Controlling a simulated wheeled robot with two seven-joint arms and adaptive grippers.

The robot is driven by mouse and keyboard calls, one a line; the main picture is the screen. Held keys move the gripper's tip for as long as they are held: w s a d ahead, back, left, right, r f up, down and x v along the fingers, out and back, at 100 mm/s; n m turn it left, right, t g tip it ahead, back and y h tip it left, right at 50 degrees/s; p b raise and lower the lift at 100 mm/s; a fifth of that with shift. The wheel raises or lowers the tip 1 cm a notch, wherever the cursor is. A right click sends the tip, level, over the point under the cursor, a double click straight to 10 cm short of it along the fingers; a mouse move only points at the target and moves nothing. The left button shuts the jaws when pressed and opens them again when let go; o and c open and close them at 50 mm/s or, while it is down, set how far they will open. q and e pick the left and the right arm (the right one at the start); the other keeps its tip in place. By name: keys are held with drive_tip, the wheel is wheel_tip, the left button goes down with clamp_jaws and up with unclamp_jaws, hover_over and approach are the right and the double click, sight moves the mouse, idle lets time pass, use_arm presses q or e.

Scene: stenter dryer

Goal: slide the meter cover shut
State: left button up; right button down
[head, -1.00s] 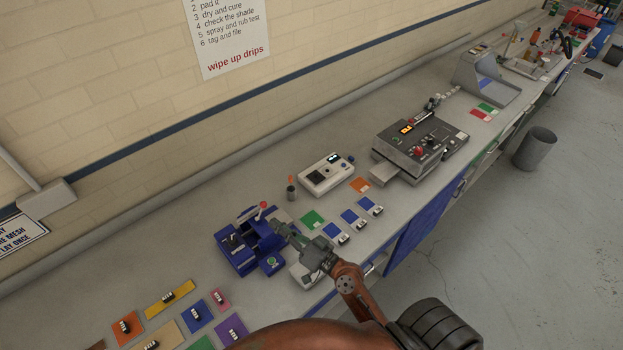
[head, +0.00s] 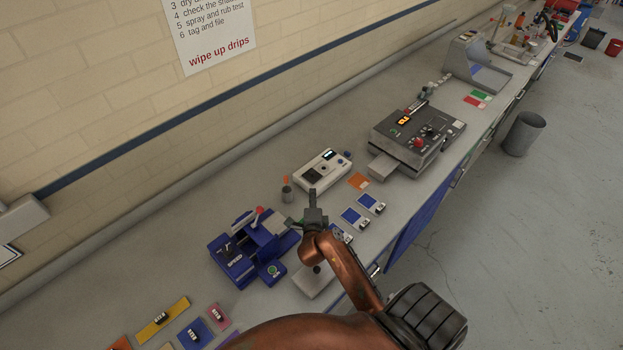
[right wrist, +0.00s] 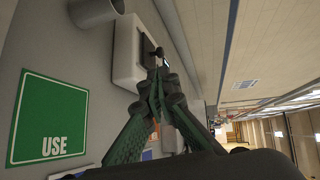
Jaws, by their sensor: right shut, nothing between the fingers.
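The white meter (head: 322,171) stands on the bench near the middle of the head view, with a lit display, a dark patch on top and a blue knob at its right end. In the right wrist view the meter (right wrist: 126,52) is at the top centre, partly behind my fingers. I cannot clearly make out its cover or how far it is open. My right gripper (head: 312,193) is just in front of the meter's near left end, fingers together and empty. In the right wrist view its fingertips (right wrist: 158,75) overlap the meter; contact cannot be told. My left gripper is not in view.
A blue machine (head: 246,245) with a red-tipped lever stands left of my gripper. A small grey cup (head: 287,194) is by the meter's left end. A green card (right wrist: 48,120) lies flat, blue cards (head: 354,217) lie nearby, and a dark grey machine (head: 418,138) stands to the right.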

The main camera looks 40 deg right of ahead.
sight(313, 173)
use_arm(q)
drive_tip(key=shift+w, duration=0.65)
use_arm(e)
drive_tip(key=x, duration=1)
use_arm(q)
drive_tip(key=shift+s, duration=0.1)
use_arm(e)
drive_tip(key=shift+r, duration=0.1)
drive_tip(key=shift+d+r, duration=0.1)
drive_tip(key=shift+d, duration=0.1)
drive_tip(key=d+p, duration=0.2)
drive_tip(key=d, duration=0.1)
drive_tip(key=d+p, duration=0.2)
drive_tip(key=d, duration=0.1)
drive_tip(key=shift+w+d, duration=0.25)
drive_tip(key=shift+d, duration=0.3)
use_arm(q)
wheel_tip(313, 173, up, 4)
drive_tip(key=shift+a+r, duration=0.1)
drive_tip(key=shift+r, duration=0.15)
